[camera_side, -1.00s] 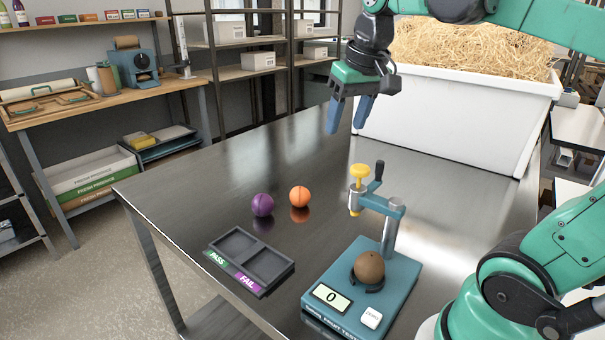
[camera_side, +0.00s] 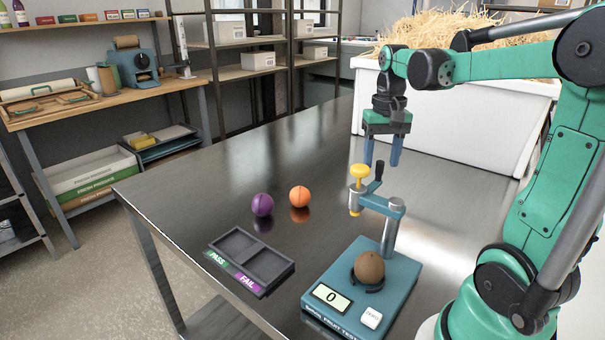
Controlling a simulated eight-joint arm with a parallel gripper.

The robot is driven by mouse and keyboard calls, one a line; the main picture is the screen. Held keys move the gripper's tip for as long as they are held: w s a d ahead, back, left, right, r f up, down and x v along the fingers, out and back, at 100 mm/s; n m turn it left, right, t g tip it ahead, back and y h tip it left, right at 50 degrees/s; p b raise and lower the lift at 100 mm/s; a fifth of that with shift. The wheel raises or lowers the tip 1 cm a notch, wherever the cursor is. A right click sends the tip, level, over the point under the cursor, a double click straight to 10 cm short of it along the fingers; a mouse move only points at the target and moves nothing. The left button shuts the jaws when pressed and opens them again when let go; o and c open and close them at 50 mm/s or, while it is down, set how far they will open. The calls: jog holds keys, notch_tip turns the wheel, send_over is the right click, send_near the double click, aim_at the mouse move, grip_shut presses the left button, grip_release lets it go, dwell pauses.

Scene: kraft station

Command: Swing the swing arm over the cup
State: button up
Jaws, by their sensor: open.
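The teal tester (camera_side: 392,300) stands at the front of the table. Its swing arm (camera_side: 381,203) sits on a grey post and points back and left, away from the cup. It carries a yellow knob (camera_side: 359,172) at its free end and a dark upright handle (camera_side: 376,177). The dark cup (camera_side: 372,288) holds a brown round fruit (camera_side: 369,267), which hides most of it. My gripper (camera_side: 382,162) points down, open and empty, with blue fingers. In the picture it is just above and behind the handle; whether it touches the handle I cannot tell.
A purple ball (camera_side: 262,205) and an orange ball (camera_side: 299,196) lie left of the tester. A dark two-compartment PASS/FAIL tray (camera_side: 287,271) is at the front left. A white bin of straw (camera_side: 462,125) stands behind my gripper. The table's back left is clear.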

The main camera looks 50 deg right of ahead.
jog(key=shift+f, duration=1.15)
grip_shut()
dwell(0.6)
